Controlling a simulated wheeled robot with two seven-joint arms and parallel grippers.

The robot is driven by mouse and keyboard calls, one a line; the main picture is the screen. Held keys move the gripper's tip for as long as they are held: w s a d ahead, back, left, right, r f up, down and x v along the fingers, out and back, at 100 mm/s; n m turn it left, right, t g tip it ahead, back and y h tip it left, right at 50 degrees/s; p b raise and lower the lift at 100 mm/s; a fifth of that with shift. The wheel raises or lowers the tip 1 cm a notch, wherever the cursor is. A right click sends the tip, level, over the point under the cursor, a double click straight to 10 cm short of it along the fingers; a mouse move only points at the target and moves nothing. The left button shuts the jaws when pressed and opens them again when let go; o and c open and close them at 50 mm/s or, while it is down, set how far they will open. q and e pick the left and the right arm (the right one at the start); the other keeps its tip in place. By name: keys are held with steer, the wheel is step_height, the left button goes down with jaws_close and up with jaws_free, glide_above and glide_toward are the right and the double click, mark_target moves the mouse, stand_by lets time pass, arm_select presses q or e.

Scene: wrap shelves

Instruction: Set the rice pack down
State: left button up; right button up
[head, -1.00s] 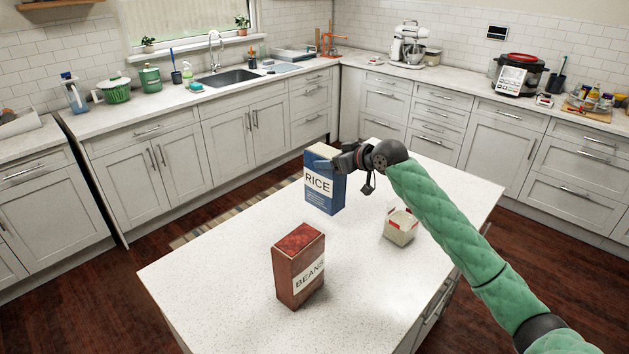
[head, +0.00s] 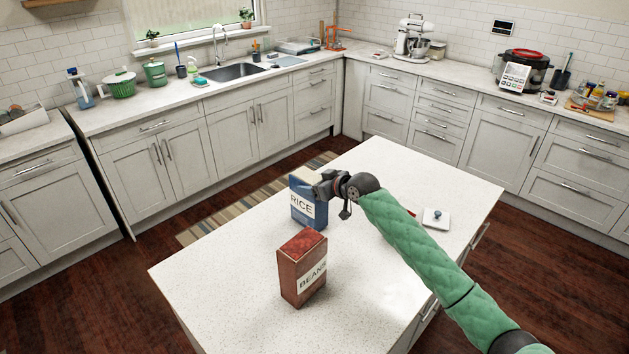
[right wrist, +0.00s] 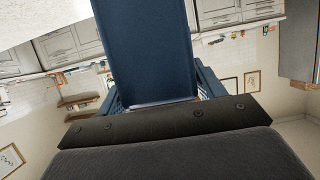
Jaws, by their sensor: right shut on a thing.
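The blue rice pack (head: 308,212) is upright at the left far side of the white island top (head: 215,275), behind the red beans box (head: 301,268). My right gripper (head: 322,190) is shut on the upper part of the rice pack. In the right wrist view the blue pack (right wrist: 147,50) fills the space between the fingers. I cannot tell whether the pack's bottom touches the island top. My left gripper is not in view.
A white lid-like piece with a dark knob (head: 436,218) lies right of my green arm, which partly hides a red-edged thing. The beans box stands close in front of the rice pack. The island's front left is clear.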

steer(key=shift+f, duration=0.2)
steer(key=o, duration=1.9)
steer(key=shift+o, duration=0.2)
